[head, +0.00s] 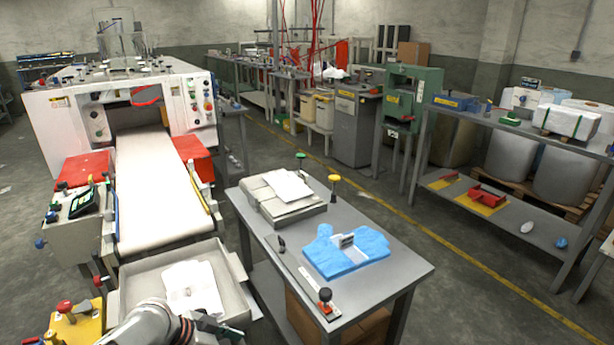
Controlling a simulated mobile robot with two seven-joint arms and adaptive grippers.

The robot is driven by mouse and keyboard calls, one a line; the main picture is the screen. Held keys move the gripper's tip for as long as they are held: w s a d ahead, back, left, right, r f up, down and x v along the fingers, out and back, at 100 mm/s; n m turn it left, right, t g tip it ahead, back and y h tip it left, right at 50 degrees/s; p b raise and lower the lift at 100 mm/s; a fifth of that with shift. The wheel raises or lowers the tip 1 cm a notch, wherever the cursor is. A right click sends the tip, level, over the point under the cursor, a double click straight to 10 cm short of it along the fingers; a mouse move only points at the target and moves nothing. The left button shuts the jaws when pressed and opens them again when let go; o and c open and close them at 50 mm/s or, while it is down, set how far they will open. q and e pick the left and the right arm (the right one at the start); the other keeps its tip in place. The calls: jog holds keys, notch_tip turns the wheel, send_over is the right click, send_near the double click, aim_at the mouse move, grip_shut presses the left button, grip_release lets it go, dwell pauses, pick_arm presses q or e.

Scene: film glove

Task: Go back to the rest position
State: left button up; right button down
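My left arm comes in at the bottom left edge, over the front of a grey metal tray (235,300). The dark end of my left gripper (208,328) shows low in the picture, cut by the lower edge. Its fingers cannot be made out, so I cannot tell if it is open or shut. White film gloves or sheets (193,288) lie in the tray just beyond it. My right gripper is not in view.
A white machine (62,115) with a conveyor belt (150,190) stands at the left. Shelves (465,195) stand at the right. Floor (455,295) right of the table is clear.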

pick_arm(q)
jog(key=s+a+f+n+t+y, duration=0.2)
jog(key=s+a+f, duration=0.3)
jog(key=f, duration=0.2)
jog(key=s+a+f+t+y, duration=0.1)
jog(key=s+a+t, duration=0.1)
jog(key=s+a, duration=0.5)
jog(key=s+a+f+t+y, duration=0.1)
jog(key=s+a+f+t, duration=0.1)
jog(key=s+a, duration=0.5)
jog(key=s+d+r+n+t, duration=0.1)
jog(key=d+n, duration=0.4)
jog(key=d, duration=1)
jog(key=shift+r, duration=0.15)
dwell(1.8)
